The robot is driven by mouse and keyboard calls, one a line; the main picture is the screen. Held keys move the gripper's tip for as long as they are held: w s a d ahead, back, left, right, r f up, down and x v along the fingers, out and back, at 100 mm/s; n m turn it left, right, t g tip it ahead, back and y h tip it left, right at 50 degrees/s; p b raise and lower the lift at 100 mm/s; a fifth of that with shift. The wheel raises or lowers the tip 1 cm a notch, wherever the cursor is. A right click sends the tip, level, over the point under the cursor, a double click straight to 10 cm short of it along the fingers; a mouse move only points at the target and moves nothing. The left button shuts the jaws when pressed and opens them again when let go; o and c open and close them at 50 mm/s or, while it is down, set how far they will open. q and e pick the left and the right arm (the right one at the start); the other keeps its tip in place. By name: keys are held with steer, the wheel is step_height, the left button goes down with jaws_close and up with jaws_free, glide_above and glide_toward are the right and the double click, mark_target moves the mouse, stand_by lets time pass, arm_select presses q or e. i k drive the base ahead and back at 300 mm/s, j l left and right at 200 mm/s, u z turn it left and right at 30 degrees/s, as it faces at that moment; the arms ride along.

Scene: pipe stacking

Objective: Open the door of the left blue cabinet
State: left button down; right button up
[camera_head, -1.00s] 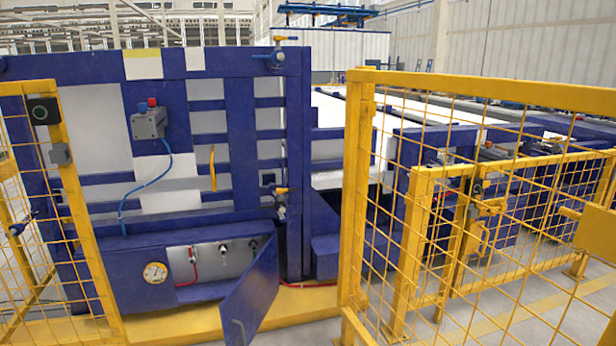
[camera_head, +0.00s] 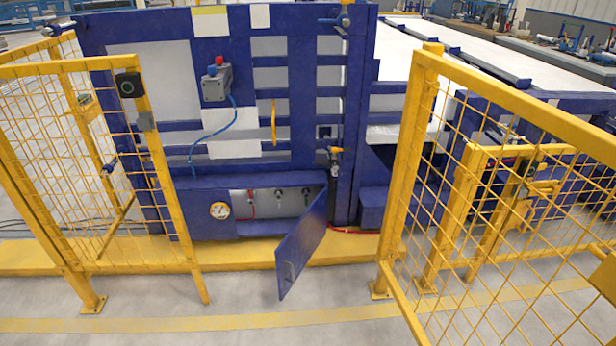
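A low blue cabinet (camera_head: 197,196) stands at the foot of a large blue machine, with a round white gauge (camera_head: 220,210) on its front. Its blue door (camera_head: 302,247) hangs swung outward at the right end of the opening. Inside, a pale panel (camera_head: 263,203) shows several knobs and a red hose. No other cabinet with a door is clearly seen. Neither of my grippers is in view.
A yellow mesh fence (camera_head: 100,170) stands on the left, and another yellow mesh fence (camera_head: 500,200) fills the right. A yellow base strip (camera_head: 130,256) runs along the machine's foot. The grey floor (camera_head: 240,290) in front, between the fences, is clear.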

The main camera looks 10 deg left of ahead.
mark_target(291, 256)
steer(key=i+j+z, duration=0.1)
steer(key=j, duration=0.25)
steer(key=i+j+z, duration=0.1)
steer(key=j, duration=0.3)
steer(key=i+j, duration=0.2)
steer(key=j, duration=0.15)
steer(key=i+j+z, duration=0.15)
steer(key=j, duration=0.25)
steer(key=j+z, duration=0.1)
steer(key=j, duration=0.25)
steer(key=i, duration=0.05)
